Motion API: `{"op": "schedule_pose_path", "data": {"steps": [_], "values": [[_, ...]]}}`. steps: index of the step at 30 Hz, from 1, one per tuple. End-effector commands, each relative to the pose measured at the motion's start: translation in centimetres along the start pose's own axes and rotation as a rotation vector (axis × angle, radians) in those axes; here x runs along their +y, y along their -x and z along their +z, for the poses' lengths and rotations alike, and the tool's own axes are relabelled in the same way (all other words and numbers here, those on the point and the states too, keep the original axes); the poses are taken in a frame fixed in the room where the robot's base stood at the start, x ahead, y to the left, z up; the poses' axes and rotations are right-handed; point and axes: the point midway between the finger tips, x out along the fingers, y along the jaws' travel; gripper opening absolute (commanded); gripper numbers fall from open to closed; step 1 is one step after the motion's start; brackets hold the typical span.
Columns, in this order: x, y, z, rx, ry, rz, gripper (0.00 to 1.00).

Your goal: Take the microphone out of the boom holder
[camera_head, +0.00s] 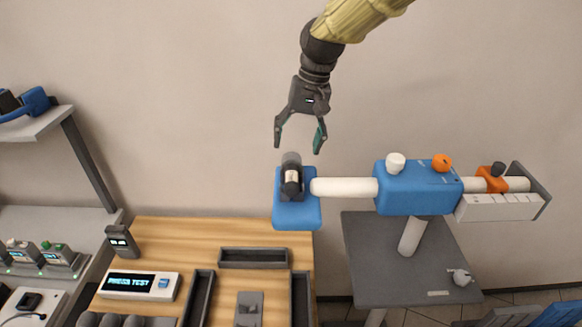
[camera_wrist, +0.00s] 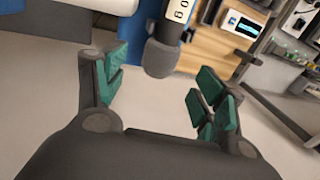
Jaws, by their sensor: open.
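The microphone (camera_head: 291,178) is dark with a pale band and a rounded dark head. It sits upright in the blue boom holder (camera_head: 297,214) at the left end of the white boom arm (camera_head: 343,187). My gripper (camera_head: 300,148) hangs just above the microphone, fingers apart and empty. In the wrist view the microphone (camera_wrist: 163,57) shows with its grey foam head between and beyond the green-padded fingers (camera_wrist: 160,95). It appears apart from both fingers. Its lower end is hidden in the holder.
The boom carries a blue block (camera_head: 418,188) with white and orange knobs to the right, on a grey stand table (camera_head: 385,270). Below is a wooden desk (camera_head: 190,237) with dark trays and a display box (camera_head: 140,284). A grey shelf (camera_head: 38,124) stands left.

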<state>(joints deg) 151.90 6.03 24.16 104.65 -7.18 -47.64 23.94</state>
Motion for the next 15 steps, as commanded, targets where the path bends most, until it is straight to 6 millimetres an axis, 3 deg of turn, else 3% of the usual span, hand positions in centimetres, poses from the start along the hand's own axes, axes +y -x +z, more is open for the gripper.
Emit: {"op": "schedule_pose_path", "data": {"steps": [8, 15], "values": [[0.0, -1.4, 0.2, -0.004, 0.000, 0.000, 0.70], [0.0, -4.2, 0.3, -0.003, 0.000, 0.000, 0.70]]}}
